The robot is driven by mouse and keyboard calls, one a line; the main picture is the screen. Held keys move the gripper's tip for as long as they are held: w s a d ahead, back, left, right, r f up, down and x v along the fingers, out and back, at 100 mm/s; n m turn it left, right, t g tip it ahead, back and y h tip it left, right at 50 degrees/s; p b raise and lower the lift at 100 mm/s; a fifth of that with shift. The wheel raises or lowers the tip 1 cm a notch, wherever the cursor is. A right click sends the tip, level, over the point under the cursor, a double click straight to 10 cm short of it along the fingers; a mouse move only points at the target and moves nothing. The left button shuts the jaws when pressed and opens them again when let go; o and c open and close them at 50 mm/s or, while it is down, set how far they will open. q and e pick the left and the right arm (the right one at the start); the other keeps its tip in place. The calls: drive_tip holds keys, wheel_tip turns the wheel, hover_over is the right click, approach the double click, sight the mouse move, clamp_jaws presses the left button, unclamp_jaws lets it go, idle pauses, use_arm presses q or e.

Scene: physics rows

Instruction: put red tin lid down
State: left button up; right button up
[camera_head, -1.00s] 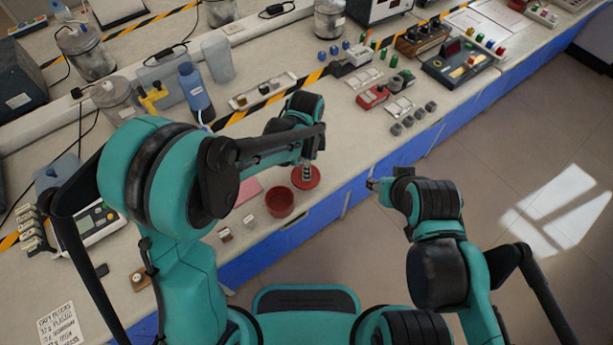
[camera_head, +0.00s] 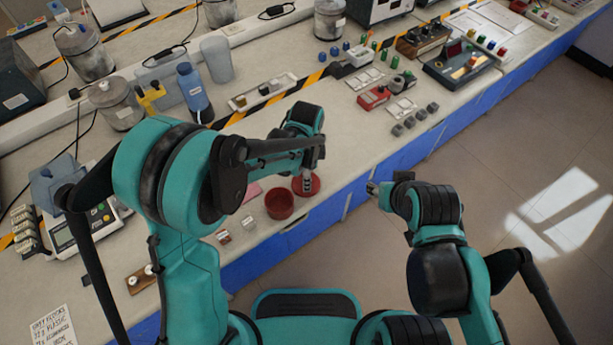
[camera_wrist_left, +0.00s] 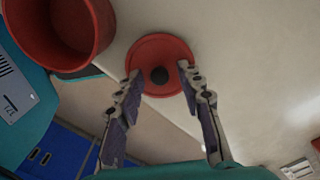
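The red tin lid (camera_wrist_left: 148,50), a round disc with a dark knob, is below my left gripper (camera_wrist_left: 159,72) in the left wrist view. The two fingers are spread, one on each side of the knob, with a visible gap to it. In the head view the lid (camera_head: 300,191) is at the counter's front edge, partly hidden by my left gripper (camera_head: 308,182). The lid looks level; I cannot tell whether its rim overhangs the edge. The open red tin (camera_head: 280,205) stands just left of it. My right gripper (camera_head: 373,188) is off the counter, over the floor; its fingers are too small to judge.
Two small labelled blocks (camera_head: 223,237) and a pink pad (camera_head: 251,192) lie near the tin. A blue bottle (camera_head: 195,93) stands behind my left arm. A red device (camera_head: 374,97) and several dark knobs lie farther right. Bare counter lies right of the lid.

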use_arm(q)
drive_tip(key=shift+r, duration=0.3)
wheel_tip(320, 180, up, 12)
drive_tip(key=p, duration=0.4)
drive_tip(key=shift+f, duration=0.15)
drive_tip(key=s+a+r+n+t, duration=0.3)
drive_tip(key=s+a+n, duration=0.3)
drive_tip(key=a+n, duration=0.2)
drive_tip(key=s+a+r+n+t, duration=0.4)
drive_tip(key=s+a+n, duration=0.2)
drive_tip(key=a+n, duration=0.3)
drive_tip(key=shift+a+r+n, duration=0.15)
drive_tip(key=shift+a+n, duration=0.15)
drive_tip(key=shift+a, duration=0.2)
